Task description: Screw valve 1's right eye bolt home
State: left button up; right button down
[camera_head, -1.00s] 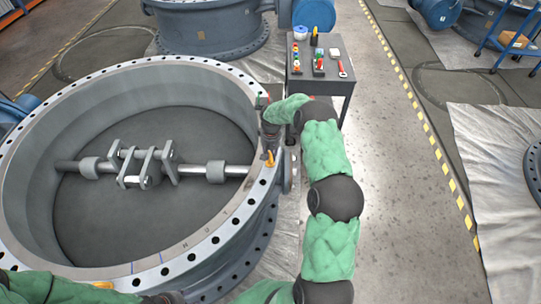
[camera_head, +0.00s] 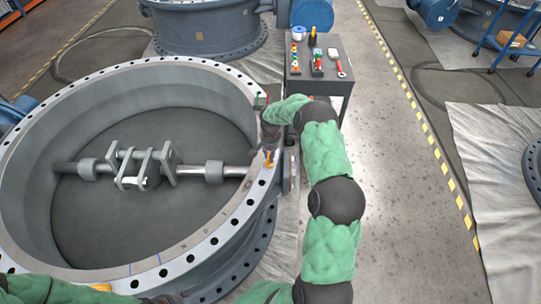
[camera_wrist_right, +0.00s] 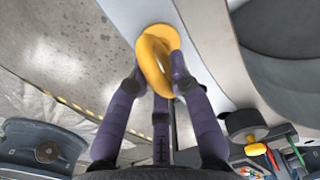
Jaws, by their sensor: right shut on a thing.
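Valve 1 is the large grey ring body (camera_head: 222,228) at left in the head view, with a flat drilled rim. The yellow right eye bolt (camera_head: 269,158) stands at the rim's right side; its ring (camera_wrist_right: 153,60) fills the upper middle of the wrist view. My right gripper (camera_head: 268,143) is above it from the far side. In the wrist view the fingers of this gripper (camera_wrist_right: 160,82) are shut on the ring. The bolt's shank and hole are hidden. Another yellow piece (camera_head: 102,287) shows at the near rim, beside my left arm; my left gripper's fingers cannot be made out.
A shaft with grey brackets (camera_head: 145,165) crosses the valve's opening. A small dark table (camera_head: 322,82) with tools stands beyond my right arm. Another blue-grey valve body (camera_head: 205,30) is behind. The floor at right is clear up to a yellow-striped line.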

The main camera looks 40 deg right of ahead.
jog(key=c, duration=1.1)
grip_release()
jog(key=shift+r, duration=0.1)
notch_tip(320, 180, up, 12)
jog(key=shift+f, duration=0.1)
